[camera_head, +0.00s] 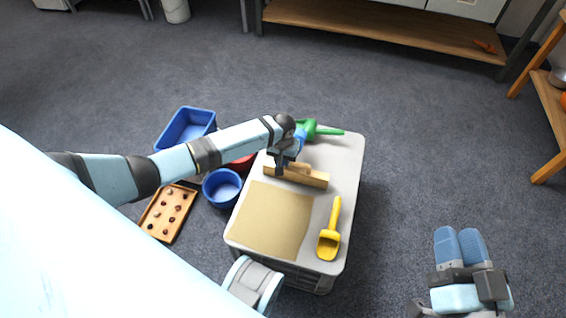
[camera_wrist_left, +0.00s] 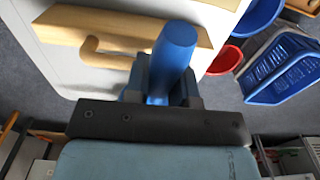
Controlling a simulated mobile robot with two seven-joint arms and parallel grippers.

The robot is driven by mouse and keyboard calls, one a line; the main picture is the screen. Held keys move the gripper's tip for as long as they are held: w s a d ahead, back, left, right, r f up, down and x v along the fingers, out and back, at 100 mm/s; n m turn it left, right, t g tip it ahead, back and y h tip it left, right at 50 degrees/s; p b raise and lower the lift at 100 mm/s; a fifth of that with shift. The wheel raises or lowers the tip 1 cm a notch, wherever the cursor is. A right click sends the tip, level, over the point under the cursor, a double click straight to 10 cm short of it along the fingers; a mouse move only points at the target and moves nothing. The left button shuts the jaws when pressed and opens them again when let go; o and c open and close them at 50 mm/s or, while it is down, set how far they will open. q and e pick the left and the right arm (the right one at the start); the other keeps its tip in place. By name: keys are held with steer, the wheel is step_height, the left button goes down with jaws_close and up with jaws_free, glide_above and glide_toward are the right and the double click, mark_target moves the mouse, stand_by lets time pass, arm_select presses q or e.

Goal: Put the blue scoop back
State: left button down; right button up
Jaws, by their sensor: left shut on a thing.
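My left gripper (camera_head: 284,160) is above the far part of the white-topped stand, by the wooden block. It is shut on the blue scoop, whose blue handle (camera_wrist_left: 174,58) rises between the fingers in the left wrist view. In the head view only a little blue of the scoop (camera_head: 300,138) shows beside the gripper; its bowl is mostly hidden. The wooden block (camera_head: 312,180) with a wooden handle lies just below the gripper and also shows in the left wrist view (camera_wrist_left: 110,28). My right gripper (camera_head: 460,238) is off to the right above the floor, its blue fingers together and empty.
On the stand (camera_head: 346,165) lie a green scoop (camera_head: 318,130), a yellow scoop (camera_head: 330,238) and a brown sheet (camera_head: 270,222). Left of it are a blue bowl (camera_head: 222,188), a partly hidden red bowl (camera_head: 240,165), a blue crate (camera_head: 184,132) and a chestnut tray (camera_head: 152,232).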

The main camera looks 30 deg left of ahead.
arm_select(q)
steer(key=shift+f, duration=0.3)
steer(key=shift+f, duration=0.35)
